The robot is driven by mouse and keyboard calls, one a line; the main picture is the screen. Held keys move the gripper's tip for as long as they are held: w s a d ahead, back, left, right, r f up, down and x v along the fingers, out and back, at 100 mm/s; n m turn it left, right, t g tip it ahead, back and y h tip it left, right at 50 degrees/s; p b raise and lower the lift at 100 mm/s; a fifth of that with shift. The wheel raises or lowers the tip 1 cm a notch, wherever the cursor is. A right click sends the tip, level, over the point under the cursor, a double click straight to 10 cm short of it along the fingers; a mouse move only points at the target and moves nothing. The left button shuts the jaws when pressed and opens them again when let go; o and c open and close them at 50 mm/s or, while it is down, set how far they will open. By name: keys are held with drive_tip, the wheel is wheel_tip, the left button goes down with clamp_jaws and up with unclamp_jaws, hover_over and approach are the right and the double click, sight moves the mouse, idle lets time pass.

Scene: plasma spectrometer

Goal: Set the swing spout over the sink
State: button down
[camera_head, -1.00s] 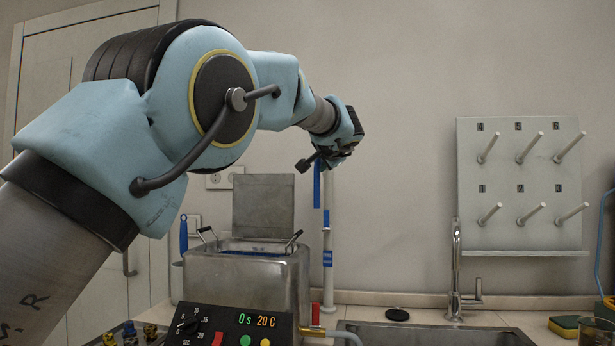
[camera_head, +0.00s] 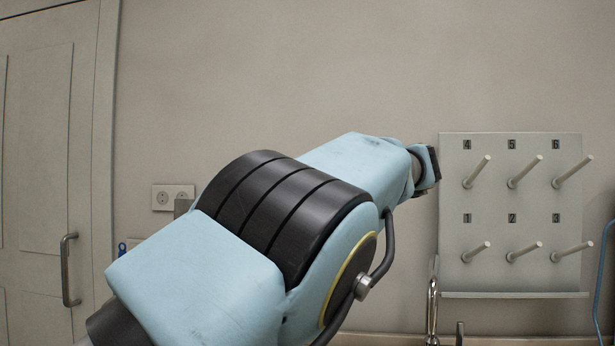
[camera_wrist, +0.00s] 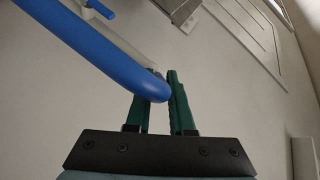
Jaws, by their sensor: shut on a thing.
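The swing spout (camera_wrist: 110,62) shows in the wrist view as a blue-sleeved tube with a rounded end, crossing from upper left to the fingers. A pale pipe runs behind it. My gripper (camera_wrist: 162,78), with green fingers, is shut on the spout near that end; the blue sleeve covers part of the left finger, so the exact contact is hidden. The sink is out of view now.
A wall pegboard (camera_head: 513,292) with several numbered pegs hangs just right of my wrist in the head view. A wall socket (camera_head: 173,197) and a door (camera_head: 45,150) are at left.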

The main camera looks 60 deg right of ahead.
drive_tip(key=shift+s+d+n+y+p, duration=0.1)
drive_tip(key=shift+d+n+y+p, duration=0.25)
drive_tip(key=shift+p, duration=0.2)
drive_tip(key=c, duration=0.8)
unclamp_jaws()
drive_tip(key=p+v, duration=0.2)
drive_tip(key=v, duration=0.8)
drive_tip(key=shift+s, duration=0.4)
